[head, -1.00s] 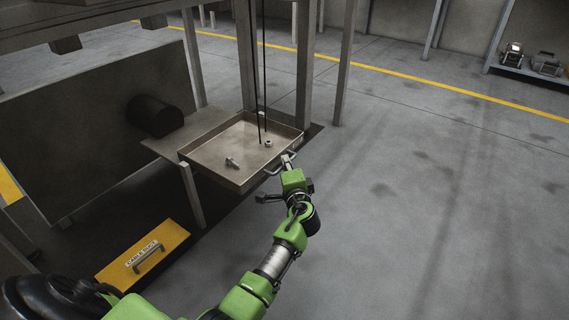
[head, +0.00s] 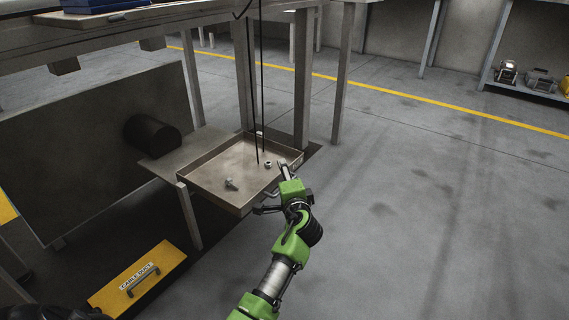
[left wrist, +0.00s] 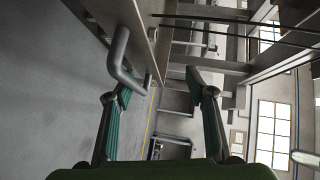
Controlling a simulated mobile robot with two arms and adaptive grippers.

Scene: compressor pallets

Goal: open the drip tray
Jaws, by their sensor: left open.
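The drip tray (head: 212,172) is a shallow, square, tan metal pan under the pallet frame. A bolt (head: 230,184) and a nut (head: 268,165) lie in it. Its grey bar handle is on the front right side, partly hidden by my gripper in the head view. In the left wrist view the handle (left wrist: 121,55) shows clearly, at the tip of the left-hand finger. My left gripper (head: 274,190) is open at the tray's handle side, and it also shows in the left wrist view (left wrist: 158,80). I cannot tell whether a finger touches the handle.
A yellow cable duct cover (head: 140,278) with a handle lies on the floor at lower left. Dark cables (head: 257,90) hang down over the tray. Frame legs (head: 342,75) stand behind it. The floor to the right is clear, up to a shelf (head: 525,88).

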